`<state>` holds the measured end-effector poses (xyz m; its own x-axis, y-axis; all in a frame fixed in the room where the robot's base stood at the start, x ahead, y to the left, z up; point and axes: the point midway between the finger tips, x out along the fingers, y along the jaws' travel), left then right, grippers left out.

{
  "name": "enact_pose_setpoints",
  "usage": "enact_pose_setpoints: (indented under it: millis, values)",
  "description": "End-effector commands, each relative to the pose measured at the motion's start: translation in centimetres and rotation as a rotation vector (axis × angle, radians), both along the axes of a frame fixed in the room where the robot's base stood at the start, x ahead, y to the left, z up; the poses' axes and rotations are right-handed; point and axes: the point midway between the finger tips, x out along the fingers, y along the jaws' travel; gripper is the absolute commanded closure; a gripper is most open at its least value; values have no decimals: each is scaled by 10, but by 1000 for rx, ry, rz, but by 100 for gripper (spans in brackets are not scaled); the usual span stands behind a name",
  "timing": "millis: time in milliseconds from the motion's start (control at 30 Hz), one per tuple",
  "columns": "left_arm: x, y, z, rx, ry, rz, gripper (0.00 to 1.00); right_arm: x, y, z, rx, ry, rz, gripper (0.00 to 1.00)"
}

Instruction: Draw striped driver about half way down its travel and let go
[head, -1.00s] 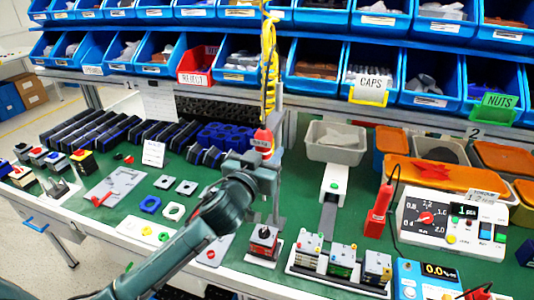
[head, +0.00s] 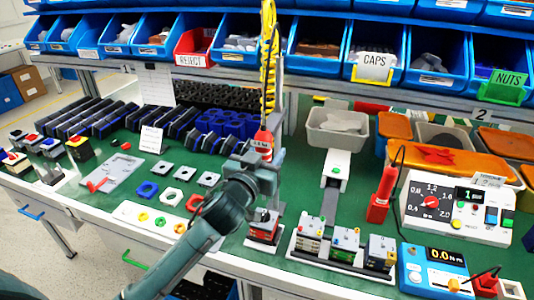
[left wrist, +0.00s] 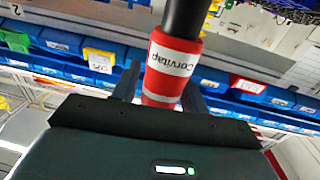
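The striped driver (head: 263,143), red with a white band, hangs upright from a coiled yellow cord (head: 268,70). In the left wrist view its red body with a white label (left wrist: 170,65) and black end fill the space between the fingers. My left gripper (head: 262,160) is around the driver's lower part, with one finger (left wrist: 130,80) on each side, and looks shut on it. The contact itself is partly hidden. Below the driver, a small block with a red-and-grey top (head: 264,226) stands on a white base. My right gripper is not in view.
A row of small blocks on a white rack (head: 340,255) stands to the right of the gripper. A red tool (head: 382,195) stands upright further right, near the white dial box (head: 455,208). Blue bins (head: 310,48) line the shelf behind.

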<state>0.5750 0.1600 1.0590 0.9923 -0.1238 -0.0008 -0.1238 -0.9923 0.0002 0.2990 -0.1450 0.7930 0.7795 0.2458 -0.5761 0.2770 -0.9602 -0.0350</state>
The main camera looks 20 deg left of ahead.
Motion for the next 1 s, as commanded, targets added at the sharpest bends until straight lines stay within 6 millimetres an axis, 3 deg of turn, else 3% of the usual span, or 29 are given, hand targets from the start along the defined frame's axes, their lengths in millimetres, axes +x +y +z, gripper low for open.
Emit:
enact_pose_setpoints:
  millis: [133, 467, 1000]
  values:
    - [0, 0, 0, 0, -1, 0, 46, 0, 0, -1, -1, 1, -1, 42]
    - [-7, 1, -1, 0, -1, -1, 46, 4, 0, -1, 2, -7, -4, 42]
    - [-113, 14, -2, 0, 1, 0, 46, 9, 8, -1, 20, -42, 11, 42]
